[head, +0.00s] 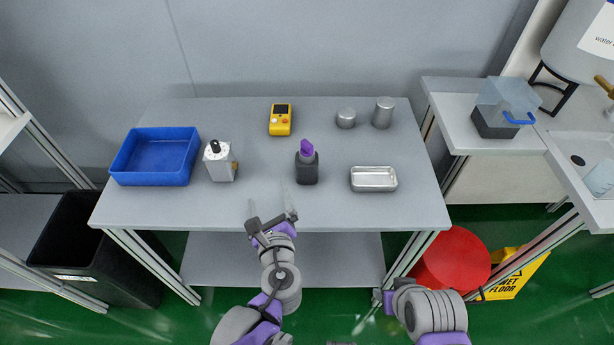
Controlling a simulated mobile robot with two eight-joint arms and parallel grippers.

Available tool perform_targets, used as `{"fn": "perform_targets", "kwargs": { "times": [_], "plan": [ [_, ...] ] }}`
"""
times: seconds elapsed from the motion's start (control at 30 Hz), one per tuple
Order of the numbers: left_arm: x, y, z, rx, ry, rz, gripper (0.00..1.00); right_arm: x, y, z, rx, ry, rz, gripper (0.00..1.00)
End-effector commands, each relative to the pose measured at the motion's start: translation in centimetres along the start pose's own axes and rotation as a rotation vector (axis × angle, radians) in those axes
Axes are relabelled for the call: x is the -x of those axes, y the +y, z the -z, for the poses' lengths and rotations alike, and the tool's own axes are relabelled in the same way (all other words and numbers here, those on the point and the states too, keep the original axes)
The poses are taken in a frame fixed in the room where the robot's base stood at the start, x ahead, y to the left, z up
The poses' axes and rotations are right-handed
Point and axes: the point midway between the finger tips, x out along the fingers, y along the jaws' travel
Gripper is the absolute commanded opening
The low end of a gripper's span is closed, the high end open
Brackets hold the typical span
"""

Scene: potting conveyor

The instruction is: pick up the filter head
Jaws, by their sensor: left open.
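I cannot tell for certain which of the two is the filter head. My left gripper (270,207) is open and empty over the table's front edge, between these two and nearer to me. It touches neither. My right gripper (378,305) is low in front of the table at the right, and its jaws are too unclear to read.
A blue tray (152,182) is at the table's left. A yellow handheld meter (280,121) and two metal cylinders (346,119) (383,112) stand at the back. A metal dish (374,187) lies at right. A red round stool (455,260) stands beside the table.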

Motion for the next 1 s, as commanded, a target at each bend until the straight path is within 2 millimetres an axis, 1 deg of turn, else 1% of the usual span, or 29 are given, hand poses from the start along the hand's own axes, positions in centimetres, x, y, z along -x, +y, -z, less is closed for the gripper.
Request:
{"fn": "perform_targets", "kwargs": {
  "times": [0.03, 0.1, 0.2, 0.3, 0.37, 0.43, 0.63, 0.87, 1.0],
  "plan": [
    [-0.2, -1.4, 2.1, -0.121, -0.021, 0.065, 1.00, -1.4, 0.0, -0.6, 0.000, -0.005, 0.000, 0.50],
    [0.0, -3.3, 3.5, -0.275, -0.060, 0.140, 1.00, -2.2, 0.0, -0.9, 0.000, -0.008, 0.000, 0.50],
    [0.4, -5.2, 4.8, -0.421, -0.105, 0.209, 1.00, -2.9, 0.0, -1.2, 0.000, -0.011, 0.000, 0.50],
    [0.4, -6.1, 5.3, -0.492, -0.130, 0.240, 1.00, -3.2, 0.0, -1.3, 0.000, -0.012, 0.000, 0.50],
    [0.1, -6.4, 5.3, -0.508, -0.137, 0.245, 1.00, -3.2, 0.0, -1.3, 0.000, -0.012, 0.000, 0.50],
    [-0.6, -6.7, 5.2, -0.512, -0.138, 0.245, 1.00, -3.2, 0.0, -1.3, 0.000, -0.012, 0.000, 0.50],
    [-3.8, -7.5, 5.0, -0.509, -0.137, 0.243, 1.00, -3.4, 0.0, -1.3, 0.000, -0.013, 0.000, 0.50],
    [-5.5, -8.0, 5.0, -0.507, -0.137, 0.244, 1.00, -3.6, 0.0, -1.4, 0.000, -0.013, 0.000, 0.50],
    [-7.4, -8.7, 5.3, -0.506, -0.136, 0.243, 1.00, -4.0, 0.0, -1.6, 0.000, -0.015, 0.000, 0.50]
  ]
}}
